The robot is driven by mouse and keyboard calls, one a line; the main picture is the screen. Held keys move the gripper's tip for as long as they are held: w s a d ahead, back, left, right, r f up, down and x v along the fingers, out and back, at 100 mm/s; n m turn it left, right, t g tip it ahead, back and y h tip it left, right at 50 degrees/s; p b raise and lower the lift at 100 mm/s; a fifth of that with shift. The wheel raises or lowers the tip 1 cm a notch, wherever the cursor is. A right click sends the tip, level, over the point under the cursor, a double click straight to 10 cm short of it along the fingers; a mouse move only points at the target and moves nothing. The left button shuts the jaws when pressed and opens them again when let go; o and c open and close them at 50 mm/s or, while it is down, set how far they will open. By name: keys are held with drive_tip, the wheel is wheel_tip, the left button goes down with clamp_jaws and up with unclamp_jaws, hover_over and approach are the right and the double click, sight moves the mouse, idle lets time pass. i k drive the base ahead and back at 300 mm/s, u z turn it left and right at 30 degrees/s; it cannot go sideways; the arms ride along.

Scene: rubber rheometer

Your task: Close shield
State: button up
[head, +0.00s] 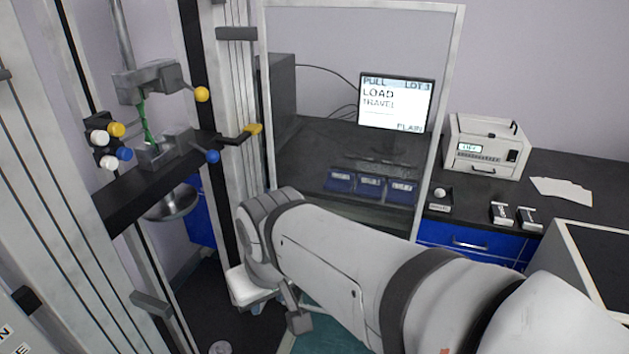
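The shield (447,105) is a tall clear panel in a pale frame, standing right of the testing machine's columns. It is swung out to the right, away from the clamps, so the machine's front is uncovered. A dark bar with a yellow end (252,129) sits by the shield's left edge; I cannot tell which part it belongs to. My arm crosses the lower middle, in front of the shield's lower part. My gripper (297,316) is low, below the shield and right of the machine.
The machine's upper clamp (150,80) and lower clamp (163,150) hold a green strip (146,122) between them. A monitor (396,103), blue trays (370,187) and a white device (487,146) stand on the dark bench. Free floor shows below the machine.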

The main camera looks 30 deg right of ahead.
sight(459, 9)
drive_tip(key=k, duration=1.2)
drive_tip(key=z, duration=0.45)
drive_tip(key=i, duration=0.7)
drive_tip(key=z, duration=1)
drive_tip(key=i, duration=1.05)
drive_tip(key=z, duration=0.7)
